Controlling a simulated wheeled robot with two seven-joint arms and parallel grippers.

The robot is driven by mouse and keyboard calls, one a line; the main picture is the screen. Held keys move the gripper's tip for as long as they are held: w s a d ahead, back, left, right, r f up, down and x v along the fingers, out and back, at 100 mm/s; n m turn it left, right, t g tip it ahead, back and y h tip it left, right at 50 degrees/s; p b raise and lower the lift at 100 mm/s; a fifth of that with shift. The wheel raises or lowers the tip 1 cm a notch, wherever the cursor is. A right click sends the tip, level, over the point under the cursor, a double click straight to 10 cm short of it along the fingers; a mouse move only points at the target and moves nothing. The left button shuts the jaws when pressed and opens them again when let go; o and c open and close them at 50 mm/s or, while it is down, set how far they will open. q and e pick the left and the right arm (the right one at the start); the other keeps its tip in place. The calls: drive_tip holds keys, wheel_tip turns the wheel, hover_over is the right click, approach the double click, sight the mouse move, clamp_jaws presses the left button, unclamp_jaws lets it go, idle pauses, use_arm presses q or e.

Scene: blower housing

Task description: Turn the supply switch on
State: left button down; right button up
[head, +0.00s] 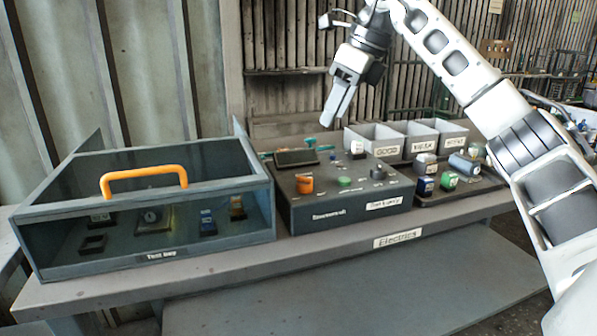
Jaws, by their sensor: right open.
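The dark supply box (345,213) sits on the bench, with a white label on its front right edge. Its sloped top carries an orange knob (304,184), a green button (345,182), a black knob (378,173) and a small dark display (297,157). I cannot tell for sure which control is the supply switch or how it is set. My right gripper (337,112) hangs above and behind the box, fingers pointing down, open and empty, touching nothing. My left gripper is not in view.
A glass-sided test bay (150,254) with an orange handle (143,181) stands left of the box. Grey labelled bins (374,138) stand behind it. A dark tray (480,187) with several small parts lies at right. The bench's front strip (300,246) is clear.

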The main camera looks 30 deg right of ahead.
sight(306, 177)
drive_tip(key=b+x, duration=0.1)
drive_tip(key=x, duration=1.4)
drive_tip(key=shift+d+f+b, duration=0.15)
drive_tip(key=shift+f+b, duration=0.1)
drive_tip(key=shift+b, duration=0.1)
drive_tip(key=c, duration=1)
